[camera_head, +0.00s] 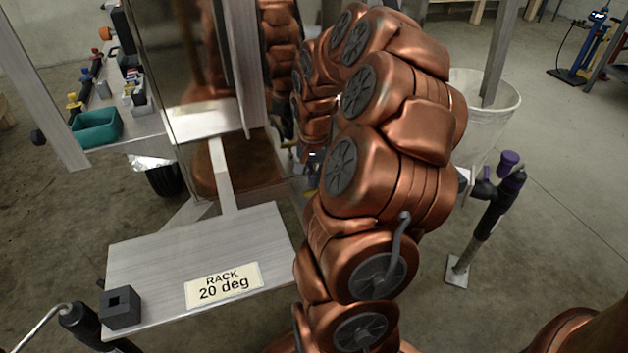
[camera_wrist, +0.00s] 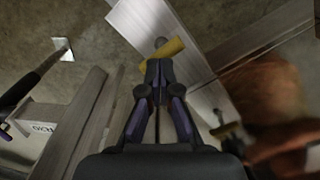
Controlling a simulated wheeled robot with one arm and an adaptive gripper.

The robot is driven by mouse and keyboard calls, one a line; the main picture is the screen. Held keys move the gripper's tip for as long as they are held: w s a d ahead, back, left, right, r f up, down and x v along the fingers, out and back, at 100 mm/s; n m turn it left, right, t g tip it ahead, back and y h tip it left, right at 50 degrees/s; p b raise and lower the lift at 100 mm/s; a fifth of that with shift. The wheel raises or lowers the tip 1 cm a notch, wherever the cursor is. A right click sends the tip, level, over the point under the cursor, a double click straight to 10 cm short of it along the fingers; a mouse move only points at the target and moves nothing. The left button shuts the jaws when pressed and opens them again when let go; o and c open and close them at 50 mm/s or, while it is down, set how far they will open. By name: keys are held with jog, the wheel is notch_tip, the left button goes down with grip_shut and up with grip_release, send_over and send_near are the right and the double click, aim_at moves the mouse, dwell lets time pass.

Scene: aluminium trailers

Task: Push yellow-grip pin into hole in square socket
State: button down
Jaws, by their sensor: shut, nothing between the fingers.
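In the wrist view my gripper (camera_wrist: 158,66) is shut and empty, its fingertips close together. The yellow grip (camera_wrist: 163,52) of the pin lies crosswise just beyond the fingertips, against a pale metal beam (camera_wrist: 194,66). A small grey rounded end (camera_wrist: 160,42) shows past the grip. I cannot tell whether the fingertips touch the grip. The pin's shaft and the hole it faces are hidden.
The rack plate (camera_head: 160,265) bears a "RACK 20 deg" label (camera_head: 223,285). A teal bin (camera_head: 97,128) and small parts sit on the shelf at upper left. A white bucket (camera_head: 488,110) and a dark jack post (camera_head: 487,222) stand right of my arm.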

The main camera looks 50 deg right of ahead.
notch_tip(320, 180, up, 13)
dwell(0.7)
